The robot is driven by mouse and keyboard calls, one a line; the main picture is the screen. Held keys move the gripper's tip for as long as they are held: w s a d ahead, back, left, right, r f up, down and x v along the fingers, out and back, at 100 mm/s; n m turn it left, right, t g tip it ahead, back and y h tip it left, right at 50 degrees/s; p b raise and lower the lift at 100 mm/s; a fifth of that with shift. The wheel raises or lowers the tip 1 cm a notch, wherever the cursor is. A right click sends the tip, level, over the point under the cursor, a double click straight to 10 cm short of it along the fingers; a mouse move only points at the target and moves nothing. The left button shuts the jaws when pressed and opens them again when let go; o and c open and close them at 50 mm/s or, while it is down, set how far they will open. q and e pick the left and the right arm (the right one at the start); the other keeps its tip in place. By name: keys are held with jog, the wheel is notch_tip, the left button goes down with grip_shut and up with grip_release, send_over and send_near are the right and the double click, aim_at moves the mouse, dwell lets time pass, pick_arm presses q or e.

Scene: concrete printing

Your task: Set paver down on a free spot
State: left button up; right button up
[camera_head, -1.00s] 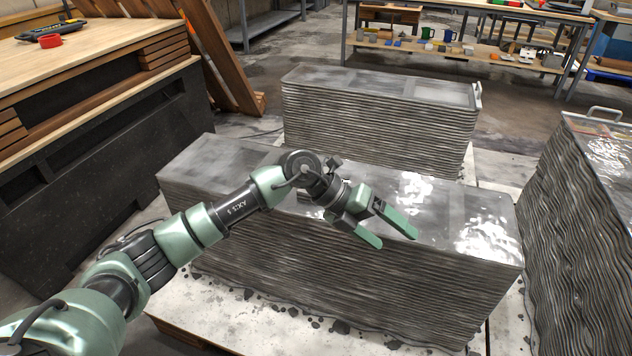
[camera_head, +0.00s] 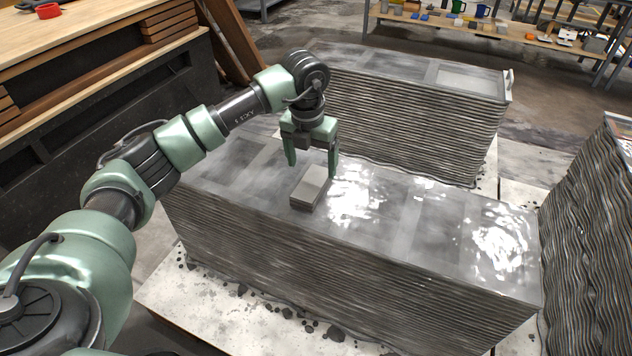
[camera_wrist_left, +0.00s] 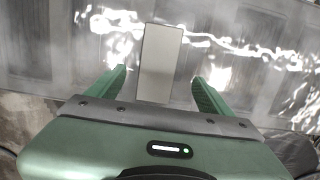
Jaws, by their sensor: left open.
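A grey rectangular paver (camera_head: 310,188) lies flat on top of the near layered concrete block (camera_head: 400,225), close to its front edge. In the left wrist view the paver (camera_wrist_left: 159,62) stands out as a pale rectangle lying between the lines of the two fingers. My left gripper (camera_head: 312,168) is open and points down just above and behind the paver. Its green fingers show on either side of the paver in the left wrist view (camera_wrist_left: 160,85), apart from it. My right gripper is not in view.
The block's top is wet and shiny, with free room right of the paver. A second layered block (camera_head: 420,95) stands behind, and a third (camera_head: 590,210) at the right. A wooden workbench (camera_head: 100,50) is at the left. Shelves (camera_head: 490,25) hold several small items at the back.

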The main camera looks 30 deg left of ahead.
aim_at(312, 182)
pick_arm(q)
jog(key=shift+s+f, duration=0.1)
jog(key=shift+f, duration=0.7)
jog(key=f, duration=0.4)
jog(key=shift+w+a+f+b, duration=0.2)
jog(key=shift+w+f+b, duration=0.1)
jog(key=shift+w, duration=0.1)
jog(key=c, duration=1.6)
jog(key=shift+r, duration=0.1)
grip_shut()
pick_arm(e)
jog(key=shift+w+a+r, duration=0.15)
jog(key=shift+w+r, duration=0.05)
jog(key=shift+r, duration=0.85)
